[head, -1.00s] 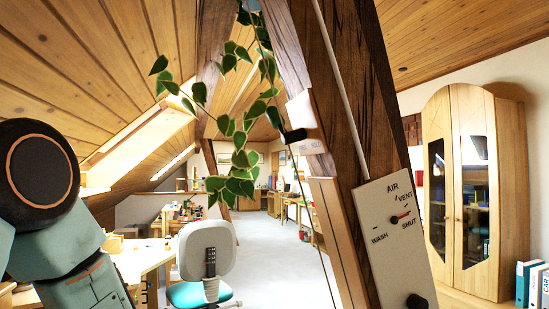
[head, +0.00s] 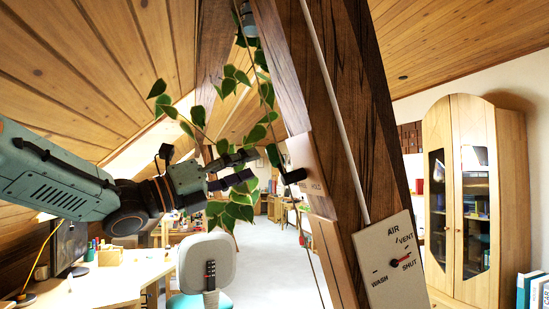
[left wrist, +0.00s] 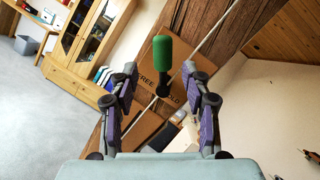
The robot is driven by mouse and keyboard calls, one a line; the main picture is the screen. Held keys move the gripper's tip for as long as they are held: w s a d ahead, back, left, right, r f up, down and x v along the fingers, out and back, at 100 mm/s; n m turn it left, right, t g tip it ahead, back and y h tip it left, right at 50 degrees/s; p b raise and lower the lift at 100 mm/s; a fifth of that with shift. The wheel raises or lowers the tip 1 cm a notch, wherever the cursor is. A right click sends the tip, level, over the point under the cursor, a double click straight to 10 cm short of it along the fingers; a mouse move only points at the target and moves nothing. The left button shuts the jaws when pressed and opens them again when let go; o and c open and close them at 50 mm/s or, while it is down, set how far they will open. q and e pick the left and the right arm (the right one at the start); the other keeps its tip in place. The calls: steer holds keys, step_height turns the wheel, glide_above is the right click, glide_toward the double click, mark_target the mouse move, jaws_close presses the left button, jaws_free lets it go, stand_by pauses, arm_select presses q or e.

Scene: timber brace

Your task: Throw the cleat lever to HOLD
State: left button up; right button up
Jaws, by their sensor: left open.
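The cleat plate (head: 309,170) is fixed to the dark timber brace, with HOLD readable on its right part. The lever (head: 293,176) sticks out from its left side as a dark knob. In the left wrist view the plate (left wrist: 140,108) reads FREE on the left and HOLD, partly covered, on the right. A green grip with a dark base (left wrist: 162,62) stands in front of it, between the two words. My left gripper (head: 252,167) is open, left of the lever and pointing at it. In its own view the fingers (left wrist: 160,72) lie on either side of the green grip; contact cannot be told.
A hanging ivy vine (head: 236,90) overlaps the left gripper's region. A pale cord runs down the brace. A desk, a chair (head: 207,262) and a cabinet (head: 470,200) stand behind.

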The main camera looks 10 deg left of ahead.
mark_target(269, 156)
arm_select(q)
steer(key=shift+w+d+r, duration=0.2)
steer(key=shift+d+r, duration=0.1)
steer(key=shift+d, duration=0.05)
steer(key=p+x, duration=0.2)
steer(key=x, duration=0.4)
steer(key=shift+w+d+f, duration=0.1)
steer(key=shift+w+d, duration=0.1)
steer(key=shift+w, duration=0.05)
steer(key=shift+s+a+r, duration=0.1)
steer(key=shift+s+r, duration=0.1)
steer(key=shift+s, duration=0.15)
steer(key=shift+c, duration=0.2)
steer(key=shift+w+f, duration=0.15)
steer(key=shift+w, duration=0.2)
steer(key=c, duration=0.5)
steer(key=shift+s, duration=0.1)
jaws_close()
